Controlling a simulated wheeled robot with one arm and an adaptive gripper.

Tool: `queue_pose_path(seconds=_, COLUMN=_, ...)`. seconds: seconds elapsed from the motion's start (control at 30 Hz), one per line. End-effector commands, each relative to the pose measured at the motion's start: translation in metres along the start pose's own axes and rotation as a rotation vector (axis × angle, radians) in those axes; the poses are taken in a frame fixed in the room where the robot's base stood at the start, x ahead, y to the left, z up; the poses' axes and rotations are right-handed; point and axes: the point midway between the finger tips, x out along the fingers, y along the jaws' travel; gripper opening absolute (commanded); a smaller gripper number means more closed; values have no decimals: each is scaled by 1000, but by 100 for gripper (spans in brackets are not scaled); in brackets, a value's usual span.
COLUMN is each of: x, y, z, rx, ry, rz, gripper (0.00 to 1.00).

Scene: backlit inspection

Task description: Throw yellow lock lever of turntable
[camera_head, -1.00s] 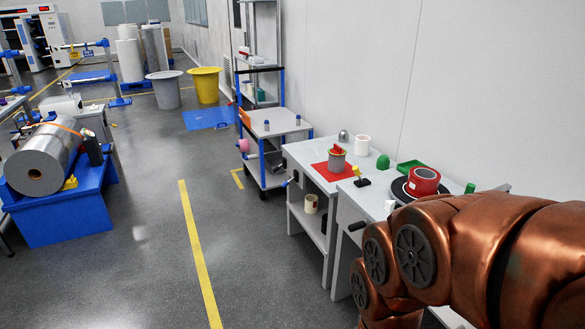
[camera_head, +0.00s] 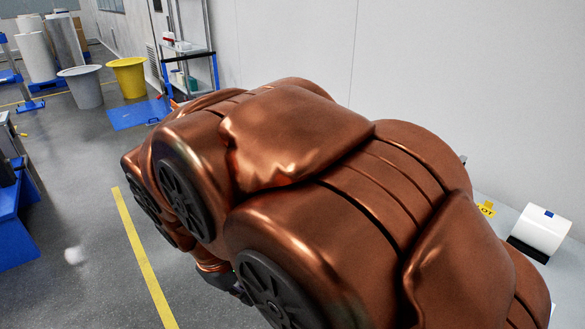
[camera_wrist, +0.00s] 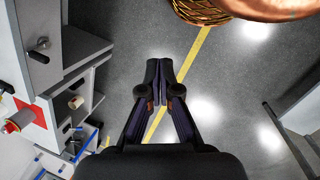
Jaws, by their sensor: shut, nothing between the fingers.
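The turntable and its yellow lock lever are not visible in either current view; my copper arm fills the middle of the head view and blocks most of the benches. My gripper (camera_wrist: 160,72) shows in the wrist view with its two dark fingers closed together and empty. It hangs over the grey floor beside a yellow floor line, apart from the benches at the left. One bench front (camera_wrist: 58,50) there carries a dark handle.
In the wrist view, a bench at left holds a red mat (camera_wrist: 38,112) and a can (camera_wrist: 20,119). A beige roll (camera_wrist: 76,102) sits on its lower shelf. Open floor (camera_wrist: 215,90) lies around my gripper.

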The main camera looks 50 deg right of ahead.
Motion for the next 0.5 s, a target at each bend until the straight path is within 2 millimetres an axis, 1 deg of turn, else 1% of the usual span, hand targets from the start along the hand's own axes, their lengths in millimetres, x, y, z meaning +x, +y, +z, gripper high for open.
queue_pose_path(seconds=0.03, x=10, y=20, z=-13, rx=-20, ry=-16, rz=44, gripper=0)
queue_pose_path(seconds=0.1, x=15, y=48, z=-26, rx=-60, ry=-35, rz=109, gripper=0)
queue_pose_path(seconds=0.17, x=20, y=72, z=-37, rx=-97, ry=-57, rz=161, gripper=0)
queue_pose_path(seconds=0.2, x=22, y=89, z=-45, rx=-122, ry=-70, rz=196, gripper=0)
queue_pose_path(seconds=0.27, x=26, y=113, z=-55, rx=-164, ry=-99, rz=247, gripper=0)
queue_pose_path(seconds=0.3, x=29, y=129, z=-61, rx=-192, ry=-119, rz=280, gripper=0)
queue_pose_path(seconds=0.37, x=33, y=153, z=-72, rx=-238, ry=-152, rz=328, gripper=0)
queue_pose_path(seconds=0.4, x=35, y=169, z=-78, rx=-269, ry=-175, rz=358, gripper=0)
queue_pose_path(seconds=0.47, x=40, y=191, z=-87, rx=-317, ry=-214, rz=400, gripper=0)
queue_pose_path(seconds=0.5, x=43, y=206, z=-94, rx=-352, ry=-241, rz=428, gripper=0)
